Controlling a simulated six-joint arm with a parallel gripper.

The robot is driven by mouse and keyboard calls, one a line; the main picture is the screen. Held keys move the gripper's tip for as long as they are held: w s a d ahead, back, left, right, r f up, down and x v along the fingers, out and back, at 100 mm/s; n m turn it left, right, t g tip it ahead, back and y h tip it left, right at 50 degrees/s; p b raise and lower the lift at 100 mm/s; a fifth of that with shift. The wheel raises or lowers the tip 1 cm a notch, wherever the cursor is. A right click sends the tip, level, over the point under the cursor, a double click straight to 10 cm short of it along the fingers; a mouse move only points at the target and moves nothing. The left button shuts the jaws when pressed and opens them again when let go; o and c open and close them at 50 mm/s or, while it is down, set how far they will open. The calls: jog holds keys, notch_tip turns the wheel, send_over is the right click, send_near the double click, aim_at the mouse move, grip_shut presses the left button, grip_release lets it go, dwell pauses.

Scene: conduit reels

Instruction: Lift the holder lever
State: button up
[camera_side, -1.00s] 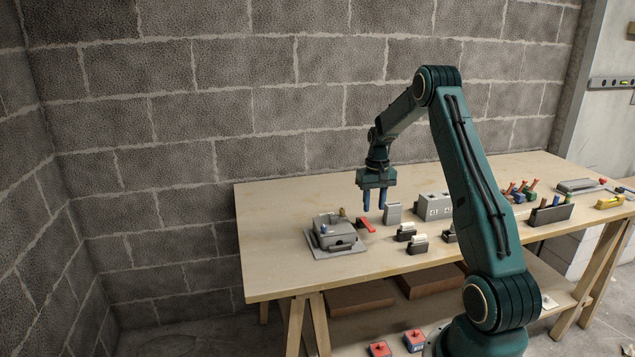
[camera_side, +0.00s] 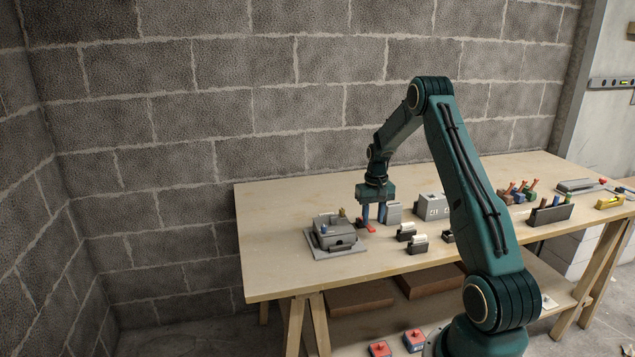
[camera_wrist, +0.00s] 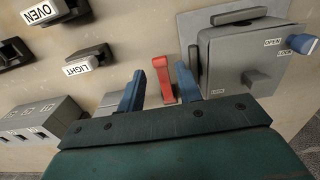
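The red lever (camera_wrist: 163,78) shows in the wrist view between my two blue fingers, beside the grey holder box (camera_wrist: 232,62). In the side view the red lever (camera_side: 369,228) sticks out to the right of the grey box (camera_side: 335,232) and is partly hidden by my fingers. My gripper (camera_side: 373,221) is open and low over the lever, one finger on each side. The wrist view shows my gripper (camera_wrist: 160,84) with gaps between the lever and both fingers, the right gap narrower. Whether the fingertips touch the table cannot be told.
The box has a blue knob (camera_wrist: 301,43) with labels by it. Switches labelled OVEN (camera_wrist: 45,12) and LIGHT (camera_wrist: 82,65) stand to the left in the wrist view. A grey switch block (camera_side: 432,206) stands right of my gripper. The bench front (camera_side: 300,280) is clear.

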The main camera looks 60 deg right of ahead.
aim_at(372, 229)
jog(key=shift+f, duration=1.65)
jog(key=c, duration=0.6)
jog(key=shift+o, duration=0.2)
